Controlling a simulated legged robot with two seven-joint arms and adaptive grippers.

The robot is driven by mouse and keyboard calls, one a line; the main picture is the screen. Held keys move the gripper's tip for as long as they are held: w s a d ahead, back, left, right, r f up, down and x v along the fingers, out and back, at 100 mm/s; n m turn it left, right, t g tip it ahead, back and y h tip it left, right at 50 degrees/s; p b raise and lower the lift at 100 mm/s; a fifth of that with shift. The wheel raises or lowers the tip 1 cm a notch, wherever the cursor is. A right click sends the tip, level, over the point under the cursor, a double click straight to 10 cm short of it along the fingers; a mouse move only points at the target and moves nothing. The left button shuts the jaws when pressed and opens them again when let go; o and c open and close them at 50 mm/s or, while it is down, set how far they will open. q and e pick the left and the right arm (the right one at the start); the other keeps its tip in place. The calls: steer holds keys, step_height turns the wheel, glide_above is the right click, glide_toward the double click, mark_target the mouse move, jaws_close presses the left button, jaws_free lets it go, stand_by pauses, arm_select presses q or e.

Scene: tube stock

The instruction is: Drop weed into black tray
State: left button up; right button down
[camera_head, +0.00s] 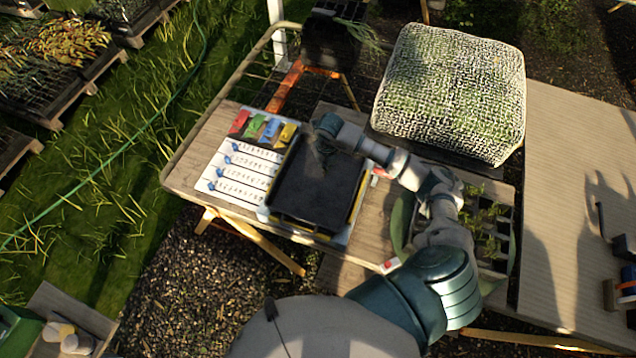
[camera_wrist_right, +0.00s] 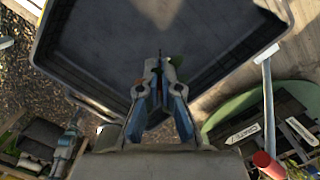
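The black tray (camera_head: 312,185) lies on the wooden table, its long side running away from me. My right arm reaches across, and my right gripper (camera_head: 322,148) is over the tray's far end. In the right wrist view the gripper (camera_wrist_right: 161,64) has its fingers almost together above the tray floor, with the black tray (camera_wrist_right: 110,45) filling the upper part. A small green weed (camera_wrist_right: 176,60) shows at the fingertips and looks pinched there; most of it is hidden. My left gripper is not in view.
Left of the tray is a white labelled board (camera_head: 240,172) with coloured tags (camera_head: 262,128). A cell tray of seedlings (camera_head: 487,225) stands right of my arm. A mesh-covered block (camera_head: 450,90) stands behind. The table (camera_head: 565,190) at right has bare room.

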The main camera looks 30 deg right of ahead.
steer(key=c, duration=1.2)
jaws_free()
steer(key=shift+c, duration=0.2)
steer(key=shift+r, duration=0.1)
step_height(320, 180, up, 12)
steer(key=s, duration=0.1)
steer(key=shift+s, duration=0.15)
steer(key=shift+s+f, duration=0.1)
steer(key=shift+f, duration=0.15)
